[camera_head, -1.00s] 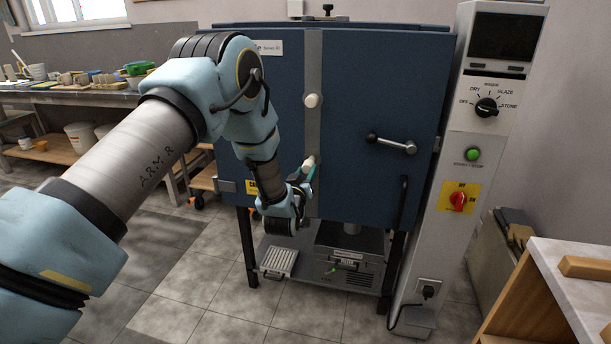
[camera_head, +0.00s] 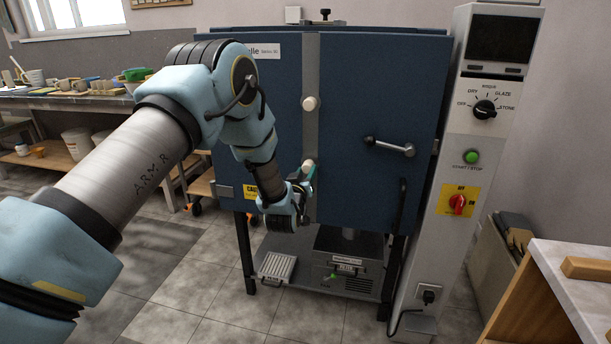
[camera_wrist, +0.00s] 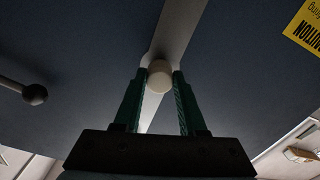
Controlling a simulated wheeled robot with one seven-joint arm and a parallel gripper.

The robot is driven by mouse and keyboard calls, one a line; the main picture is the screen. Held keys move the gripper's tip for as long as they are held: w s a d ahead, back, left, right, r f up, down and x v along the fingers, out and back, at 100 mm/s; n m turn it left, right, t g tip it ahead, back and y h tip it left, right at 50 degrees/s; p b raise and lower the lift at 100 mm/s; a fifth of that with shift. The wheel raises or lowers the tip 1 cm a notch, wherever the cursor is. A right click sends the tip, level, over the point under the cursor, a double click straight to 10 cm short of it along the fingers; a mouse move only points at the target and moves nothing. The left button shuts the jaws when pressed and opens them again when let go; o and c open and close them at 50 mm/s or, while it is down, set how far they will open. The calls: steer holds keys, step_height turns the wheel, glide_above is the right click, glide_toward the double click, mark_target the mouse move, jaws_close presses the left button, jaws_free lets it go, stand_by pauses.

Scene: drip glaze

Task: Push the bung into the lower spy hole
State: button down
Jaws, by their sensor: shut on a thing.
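The pale bung (camera_head: 308,166) is at the lower spot on the grey vertical strip of the blue kiln door (camera_head: 355,90). In the wrist view the bung (camera_wrist: 160,74) shows its round end between the two green fingertips. My gripper (camera_head: 309,173) is shut on it, in front of the door; the fingers also show in the wrist view (camera_wrist: 160,82). The lower spy hole is hidden behind the bung, so how deep the bung sits cannot be told. Another pale round plug (camera_head: 310,104) sits higher on the same strip.
The door handle (camera_head: 390,146) sticks out to the right of my gripper. A control column (camera_head: 440,215) stands right of the kiln. A burner box (camera_head: 345,270) is on the shelf below. A bench with pots (camera_head: 75,98) is at the left, and a wooden-edged table (camera_head: 575,285) at the lower right.

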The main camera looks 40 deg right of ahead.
steer(key=shift+w+d+b, duration=0.35)
steer(key=shift+d+b, duration=0.05)
steer(key=shift+d, duration=0.15)
steer(key=shift+c, duration=2)
jaws_free()
steer(key=b+v, duration=0.2)
steer(key=v, duration=0.8)
steer(key=shift+s+a, duration=0.15)
steer(key=shift+a, duration=0.2)
